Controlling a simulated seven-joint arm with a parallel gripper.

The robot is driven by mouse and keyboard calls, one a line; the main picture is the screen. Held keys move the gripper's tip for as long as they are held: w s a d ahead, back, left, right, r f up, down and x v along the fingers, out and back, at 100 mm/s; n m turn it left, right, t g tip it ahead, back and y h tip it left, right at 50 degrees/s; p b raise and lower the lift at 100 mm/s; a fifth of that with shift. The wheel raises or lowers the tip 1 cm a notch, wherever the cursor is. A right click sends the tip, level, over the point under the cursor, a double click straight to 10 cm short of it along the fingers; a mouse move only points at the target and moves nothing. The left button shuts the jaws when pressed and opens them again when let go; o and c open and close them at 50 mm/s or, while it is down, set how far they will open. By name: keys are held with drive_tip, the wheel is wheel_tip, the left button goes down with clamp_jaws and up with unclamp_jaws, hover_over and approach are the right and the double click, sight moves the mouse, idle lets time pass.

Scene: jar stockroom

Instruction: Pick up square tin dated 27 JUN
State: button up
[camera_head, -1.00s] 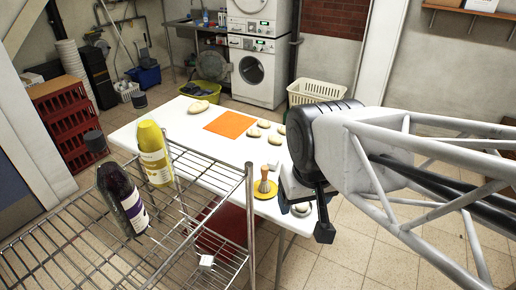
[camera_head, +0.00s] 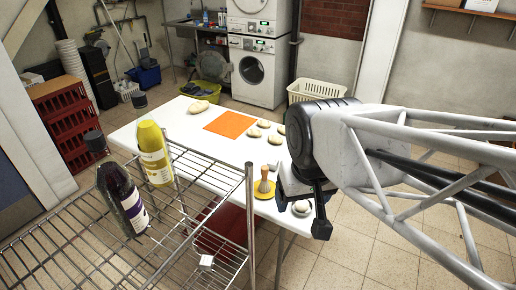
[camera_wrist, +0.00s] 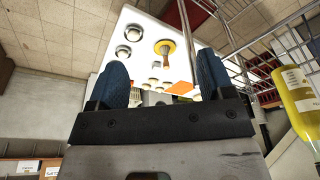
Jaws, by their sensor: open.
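I cannot make out a square tin dated 27 JUN in either view; no date is readable. My gripper (camera_wrist: 161,78) shows in the wrist view as two blue fingers spread apart, with nothing held between them. In the head view my arm's end hangs over the near right end of the white table (camera_head: 137,135), and its fingers are mostly hidden. A small round pale item (camera_head: 302,208) sits beside it at the table's edge. The wrist view shows two round items (camera_wrist: 123,52) on the table, near a brush on a yellow disc (camera_wrist: 160,44).
A wire rack (camera_head: 249,195) stands at front left, with a yellow bottle (camera_head: 154,155) and a dark bottle (camera_head: 124,200) on top. Several pale lumps (camera_head: 255,132) and an orange mat (camera_head: 230,124) lie on the table.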

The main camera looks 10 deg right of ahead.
drive_tip(key=w+a+f+m+g+y, duration=0.1)
drive_tip(key=w+f+m+y, duration=0.15)
drive_tip(key=w, duration=0.45)
drive_tip(key=w+f+m+g+y, duration=0.15)
drive_tip(key=w+m, duration=0.25)
drive_tip(key=w, duration=0.4)
drive_tip(key=m+t+y, duration=0.7)
drive_tip(key=m+t, duration=0.1)
drive_tip(key=m, duration=1.1)
approach(274, 162)
drive_tip(key=x, duration=0.2)
drive_tip(key=shift+w+a+f+n, duration=0.15)
drive_tip(key=shift+w+a+n, duration=0.1)
drive_tip(key=shift+a, duration=0.1)
drive_tip(key=shift+a, duration=0.1)
drive_tip(key=shift+x, duration=1.15)
drive_tip(key=shift+a+f, duration=0.1)
